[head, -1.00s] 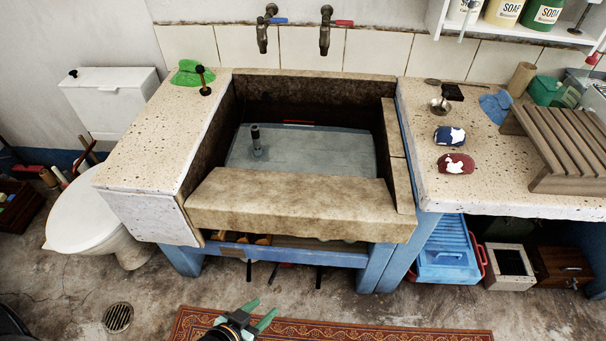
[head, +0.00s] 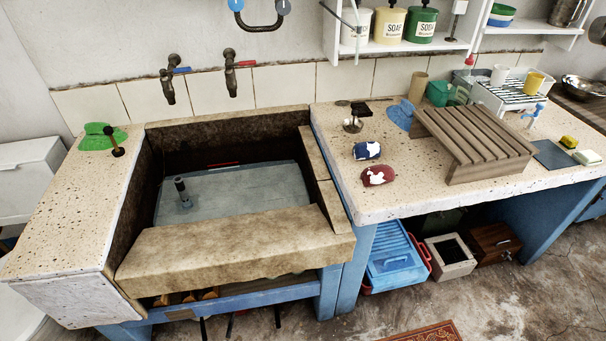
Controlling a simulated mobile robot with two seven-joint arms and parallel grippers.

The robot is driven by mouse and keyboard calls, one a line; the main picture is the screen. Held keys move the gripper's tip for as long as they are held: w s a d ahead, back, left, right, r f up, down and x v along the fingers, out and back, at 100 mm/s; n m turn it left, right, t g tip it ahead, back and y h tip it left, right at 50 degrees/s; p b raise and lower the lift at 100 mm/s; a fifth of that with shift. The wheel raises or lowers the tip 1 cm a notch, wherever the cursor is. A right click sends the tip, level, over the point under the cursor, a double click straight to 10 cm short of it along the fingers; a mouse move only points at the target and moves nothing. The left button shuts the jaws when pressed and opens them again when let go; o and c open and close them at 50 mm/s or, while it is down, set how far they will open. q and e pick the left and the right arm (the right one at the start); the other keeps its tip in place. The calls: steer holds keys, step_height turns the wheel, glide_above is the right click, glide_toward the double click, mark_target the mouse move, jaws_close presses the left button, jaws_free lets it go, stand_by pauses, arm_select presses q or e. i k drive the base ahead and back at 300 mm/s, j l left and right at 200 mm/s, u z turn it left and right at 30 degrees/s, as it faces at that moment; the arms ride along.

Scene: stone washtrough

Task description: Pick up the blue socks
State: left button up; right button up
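A rolled bundle in dark blue with a white patch (head: 367,151), which looks like the blue socks, lies on the speckled stone counter (head: 390,203) right of the trough. A similar dark red and white bundle (head: 377,176) lies just in front of it, close by. Neither of my grippers is in view.
The stone trough (head: 235,246) holds grey water with a dark upright plug handle (head: 182,192). A wooden slatted rack (head: 478,140) stands right of the bundles. A light blue cloth (head: 400,115) lies behind them. A shelf (head: 390,47) hangs above. The counter's front strip is clear.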

mark_target(362, 150)
steer(key=i+l, duration=0.15)
steer(key=l, duration=0.2)
steer(key=i+l, duration=0.1)
steer(key=l, duration=0.3)
steer(key=i+l, duration=0.15)
steer(key=l, duration=0.2)
steer(key=i+l, duration=0.15)
steer(key=l, duration=0.2)
